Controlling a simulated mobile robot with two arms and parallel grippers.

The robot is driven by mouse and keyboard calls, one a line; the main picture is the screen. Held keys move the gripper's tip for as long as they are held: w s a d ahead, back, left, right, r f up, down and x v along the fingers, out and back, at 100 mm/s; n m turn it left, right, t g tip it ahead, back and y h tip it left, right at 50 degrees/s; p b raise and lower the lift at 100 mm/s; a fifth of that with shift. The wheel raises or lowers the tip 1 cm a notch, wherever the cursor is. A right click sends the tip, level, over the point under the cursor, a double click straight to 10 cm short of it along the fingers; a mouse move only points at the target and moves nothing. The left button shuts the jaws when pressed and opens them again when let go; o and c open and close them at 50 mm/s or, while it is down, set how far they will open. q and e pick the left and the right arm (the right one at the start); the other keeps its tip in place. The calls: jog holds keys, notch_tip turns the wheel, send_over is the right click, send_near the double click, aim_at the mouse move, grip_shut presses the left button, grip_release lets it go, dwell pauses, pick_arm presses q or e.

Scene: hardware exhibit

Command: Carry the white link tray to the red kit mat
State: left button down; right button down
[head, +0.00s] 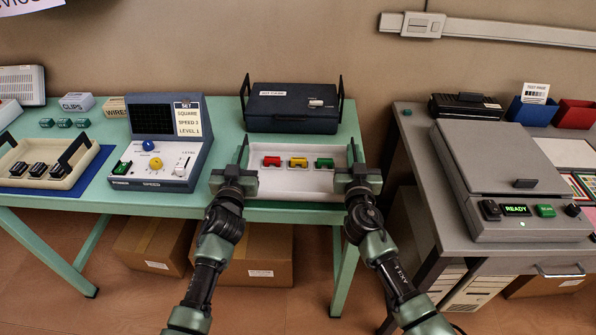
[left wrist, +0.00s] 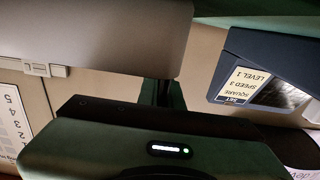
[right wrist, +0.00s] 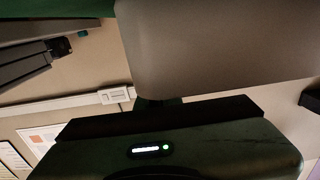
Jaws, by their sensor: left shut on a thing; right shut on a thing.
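The white link tray (head: 297,190) is at the front edge of the green table and holds a red (head: 272,161), a yellow (head: 298,163) and a green (head: 324,163) link piece. My left gripper (head: 238,170) is shut on the tray's left end, and my right gripper (head: 355,170) is shut on its right end. The tray looks level; I cannot tell whether it touches the table. A pale surface, probably the tray, fills much of the left wrist view (left wrist: 90,40) and right wrist view (right wrist: 215,45). I cannot make out the red kit mat.
A dark blue case (head: 290,112) with upright handles stands right behind the tray. A control console (head: 150,178) is close on the left. Farther left, a cream tray (head: 75,178) with black pieces sits on a blue mat (head: 98,165). A grey machine (head: 490,150) stands on the right table, across a gap.

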pick_arm(q)
jog(key=shift+r, duration=0.1)
pick_arm(e)
jog(key=shift+r, duration=0.1)
dwell(0.4)
